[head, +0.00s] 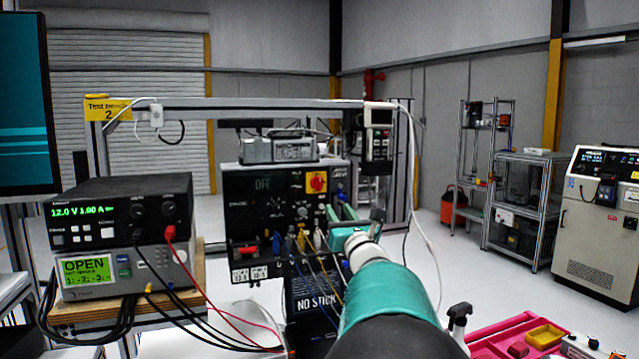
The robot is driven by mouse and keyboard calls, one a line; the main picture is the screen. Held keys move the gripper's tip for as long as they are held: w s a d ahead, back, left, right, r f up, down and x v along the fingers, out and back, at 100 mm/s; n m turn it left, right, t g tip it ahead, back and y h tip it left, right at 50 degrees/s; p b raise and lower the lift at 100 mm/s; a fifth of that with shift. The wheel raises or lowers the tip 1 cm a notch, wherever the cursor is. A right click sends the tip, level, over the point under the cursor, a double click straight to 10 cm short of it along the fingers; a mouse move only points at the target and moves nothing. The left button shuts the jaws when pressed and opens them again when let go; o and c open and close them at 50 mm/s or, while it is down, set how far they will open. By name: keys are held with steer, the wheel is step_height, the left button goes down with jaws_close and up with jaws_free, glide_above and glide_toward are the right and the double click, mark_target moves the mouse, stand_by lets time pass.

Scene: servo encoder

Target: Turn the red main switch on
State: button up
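The red main switch (317,182) is a red rotary knob on a yellow plate, at the upper right of a black panel (240,215) on the test bench. A dim green display on this panel appears to read OFF. My teal arm reaches up from the bottom of the head view. My gripper (338,212) is in front of the panel's right side, below and to the right of the switch, apart from it in the picture. The gripper is small and partly hidden by my wrist, so its opening is unclear.
Several coloured cables (308,245) plug into the panel's lower part. Stacked power units (125,225) with leads stand at left. A grey instrument (280,149) sits on the panel, and a handheld device (377,140) hangs at right. A pink tray (495,335) is at lower right.

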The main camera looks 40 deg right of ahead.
mark_target(320, 179)
steer(key=shift+n, duration=0.3)
steer(key=x, duration=1.4)
jaws_close()
